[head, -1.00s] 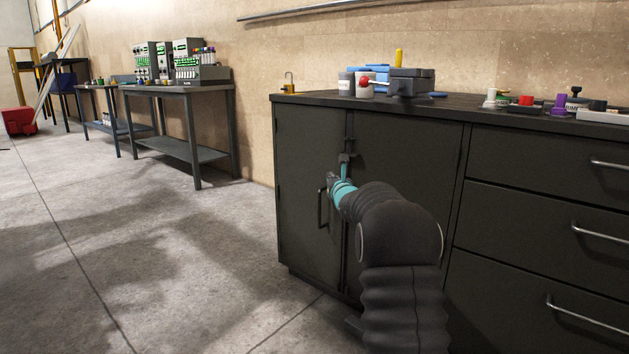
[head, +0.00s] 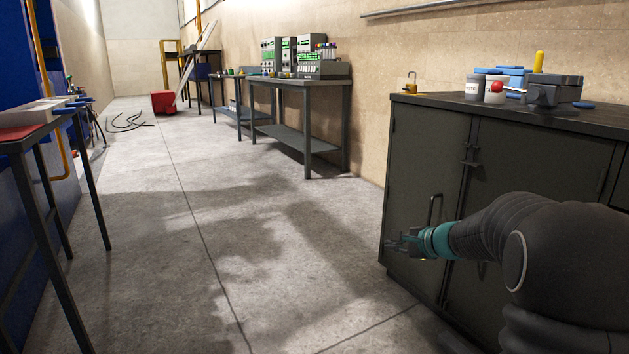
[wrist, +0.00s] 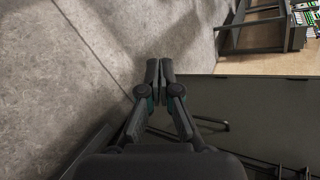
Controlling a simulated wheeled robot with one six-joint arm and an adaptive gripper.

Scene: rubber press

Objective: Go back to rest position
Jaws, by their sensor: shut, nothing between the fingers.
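My gripper (head: 398,246) is at the end of my dark arm with its teal band, in front of the dark cabinet (head: 520,160) at the right of the head view. In the wrist view the two fingertips of my gripper (wrist: 160,68) are together with nothing between them. The cabinet's left door handle (head: 432,212) shows just behind the gripper in the head view. I cannot tell the exact gap between them. The cabinet doors look closed.
A brass padlock (head: 410,84) and a grey vise (head: 555,92) are on the cabinet top. Workbenches (head: 300,85) with instruments line the wall. A table (head: 28,140) stands at the left. The concrete floor (head: 215,235) between is clear.

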